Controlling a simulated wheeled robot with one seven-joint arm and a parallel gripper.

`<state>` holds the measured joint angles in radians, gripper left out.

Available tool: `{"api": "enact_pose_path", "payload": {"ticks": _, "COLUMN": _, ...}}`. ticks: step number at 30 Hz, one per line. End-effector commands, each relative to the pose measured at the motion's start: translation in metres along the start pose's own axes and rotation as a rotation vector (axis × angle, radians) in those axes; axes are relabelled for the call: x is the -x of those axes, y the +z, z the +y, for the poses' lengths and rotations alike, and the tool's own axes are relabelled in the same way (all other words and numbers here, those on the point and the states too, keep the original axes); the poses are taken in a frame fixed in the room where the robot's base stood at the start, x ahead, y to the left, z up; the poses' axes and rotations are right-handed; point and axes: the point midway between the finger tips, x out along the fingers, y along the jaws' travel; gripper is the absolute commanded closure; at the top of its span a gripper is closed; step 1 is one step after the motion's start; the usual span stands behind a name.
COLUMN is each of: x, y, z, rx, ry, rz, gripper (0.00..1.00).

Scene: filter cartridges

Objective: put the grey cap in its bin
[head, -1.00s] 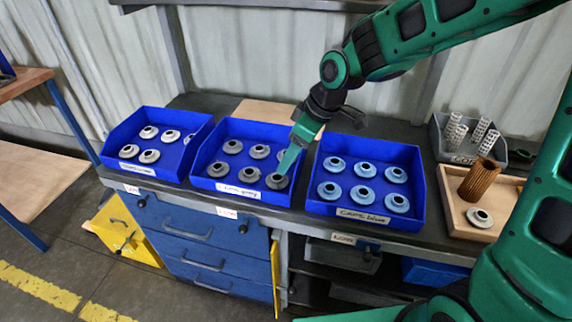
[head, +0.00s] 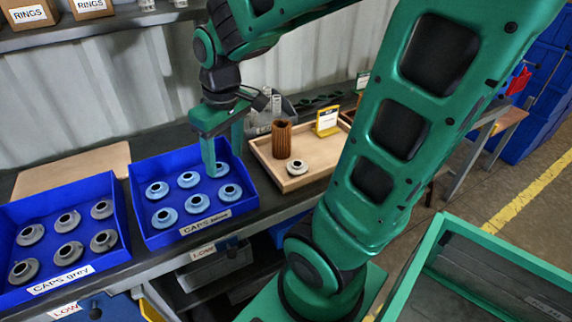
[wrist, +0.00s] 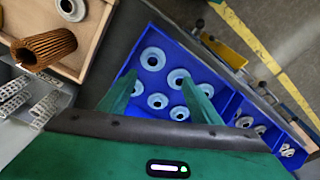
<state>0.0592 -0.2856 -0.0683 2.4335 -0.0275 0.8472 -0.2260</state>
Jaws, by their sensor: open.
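The bin labelled "CAPS grey" (head: 127,225) is blue and stands at the left in the head view. Several grey caps lie in it in two rows, one grey cap (head: 103,240) at its near right. Its edge also shows at the right of the wrist view (wrist: 268,118). My gripper (head: 224,162) is open and points down over the bin labelled for blue caps (head: 150,240), to the right of the grey bin. A single pale cap (head: 297,167) lies on the wooden tray.
Several light blue caps (head: 166,217) lie in the blue-cap bin under my gripper. The wooden tray (head: 275,174) to the right also carries a brown pleated cartridge (head: 282,140) and a yellow sign holder (head: 327,121). A green-rimmed bin (head: 420,258) stands at the lower right.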

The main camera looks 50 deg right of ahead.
Motion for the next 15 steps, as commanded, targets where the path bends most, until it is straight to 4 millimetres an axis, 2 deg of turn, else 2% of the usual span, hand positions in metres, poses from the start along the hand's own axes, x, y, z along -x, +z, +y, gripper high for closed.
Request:
{"api": "enact_pose_path", "payload": {"ticks": 1, "x": 0.006, "y": 0.031, "z": 0.021, "rx": -0.135, "ry": 0.017, "rz": -0.021, "gripper": 0.42}}
{"api": "enact_pose_path", "payload": {"ticks": 3, "x": 0.012, "y": 0.070, "z": 0.040, "rx": -0.305, "ry": 0.031, "rz": -0.057, "gripper": 0.42}}
{"api": "enact_pose_path", "payload": {"ticks": 6, "x": 0.016, "y": 0.114, "z": 0.054, "rx": -0.495, "ry": 0.039, "rz": -0.097, "gripper": 0.42}}
{"api": "enact_pose_path", "payload": {"ticks": 10, "x": 0.018, "y": 0.147, "z": 0.062, "rx": -0.639, "ry": 0.040, "rz": -0.130, "gripper": 0.42}}
{"api": "enact_pose_path", "payload": {"ticks": 15, "x": 0.019, "y": 0.157, "z": 0.063, "rx": -0.684, "ry": 0.040, "rz": -0.140, "gripper": 0.42}}
